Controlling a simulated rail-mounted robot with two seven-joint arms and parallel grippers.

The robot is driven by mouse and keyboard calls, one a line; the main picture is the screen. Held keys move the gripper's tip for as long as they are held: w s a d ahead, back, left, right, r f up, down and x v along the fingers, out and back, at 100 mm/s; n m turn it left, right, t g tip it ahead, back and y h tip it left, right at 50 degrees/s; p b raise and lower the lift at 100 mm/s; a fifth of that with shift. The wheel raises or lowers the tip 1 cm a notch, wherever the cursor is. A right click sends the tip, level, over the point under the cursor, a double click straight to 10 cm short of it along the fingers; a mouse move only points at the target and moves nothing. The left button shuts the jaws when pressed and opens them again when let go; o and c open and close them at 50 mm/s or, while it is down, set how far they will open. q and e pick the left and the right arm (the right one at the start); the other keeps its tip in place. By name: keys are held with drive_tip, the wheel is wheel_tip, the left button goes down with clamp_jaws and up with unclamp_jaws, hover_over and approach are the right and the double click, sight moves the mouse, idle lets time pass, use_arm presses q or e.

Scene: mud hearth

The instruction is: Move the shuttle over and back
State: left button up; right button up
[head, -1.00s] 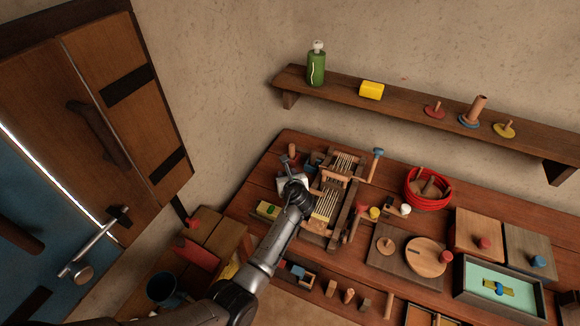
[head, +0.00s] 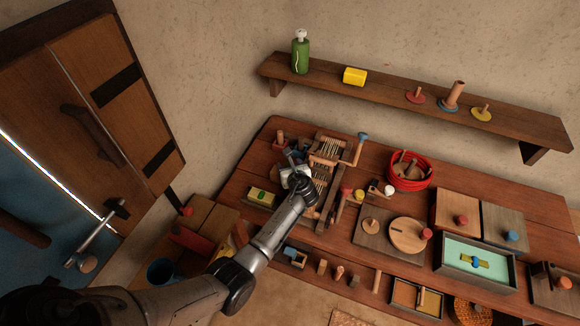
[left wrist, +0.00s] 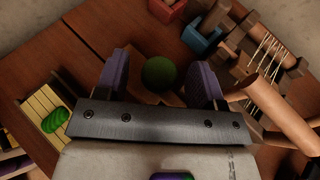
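The wooden loom (head: 322,176) with its pale threads stands on the table, and its frame also shows at the right of the left wrist view (left wrist: 262,62). My left gripper (head: 292,168) is at the loom's left side. In the left wrist view my left gripper (left wrist: 160,70) has its two purple-padded fingers apart. A round green knob (left wrist: 159,73) shows between the fingers, over a wooden piece (left wrist: 140,91) that may be the shuttle. I cannot tell whether the fingers touch it. The gripper body and arm hide part of the loom. My right gripper is out of view.
A crank with a blue knob (head: 363,136) rises at the loom's right. A small tray with a green piece (head: 261,197) lies left of my gripper. A red-rimmed bowl (head: 411,170) and a wooden board (head: 371,228) stand to the right. A shelf (head: 400,97) runs above.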

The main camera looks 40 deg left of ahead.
use_arm(q)
drive_tip(key=shift+d, duration=0.1)
drive_tip(key=p+v, duration=0.2)
drive_tip(key=v, duration=1)
drive_tip(key=shift+r+p, duration=0.1)
drive_tip(key=shift+p, duration=0.2)
drive_tip(key=shift+v, duration=0.85)
drive_tip(key=shift+c, duration=0.2)
